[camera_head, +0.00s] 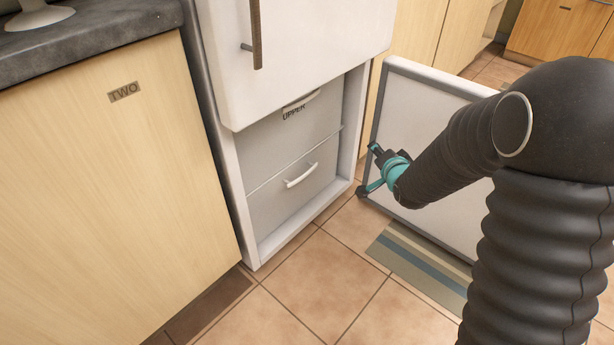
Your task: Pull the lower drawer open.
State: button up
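The lower drawer (268,205) is a grey front low inside the white fridge. It looks shut, level with the drawer above. Its white bar handle (301,176) is in plain view. My gripper (369,170), teal and black, is to the right of the handle and apart from it, in front of the open lower door (425,110). Its fingers look spread, with nothing visible between them. Whether it touches the door edge I cannot tell.
The upper drawer (270,148), marked UPPER, looks shut. The upper fridge door (310,50) is closed. A cabinet marked TWO (115,170) stands left. A striped mat (425,268) lies below the open door. Tiled floor (318,280) before the drawers is clear.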

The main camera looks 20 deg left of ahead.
jog(key=a+f+m+y+b, duration=0.1)
jog(key=a+f+y+b, duration=0.15)
jog(key=a+f, duration=0.6)
jog(key=m+y+b, duration=0.1)
jog(key=m+y, duration=0.2)
jog(key=y, duration=0.2)
send_near(305, 176)
jog(key=shift+h, duration=0.25)
jog(key=b+x, duration=0.1)
jog(key=x, duration=0.9)
jog(key=shift+a+r, duration=0.1)
jog(key=shift+a, duration=0.15)
grip_shut()
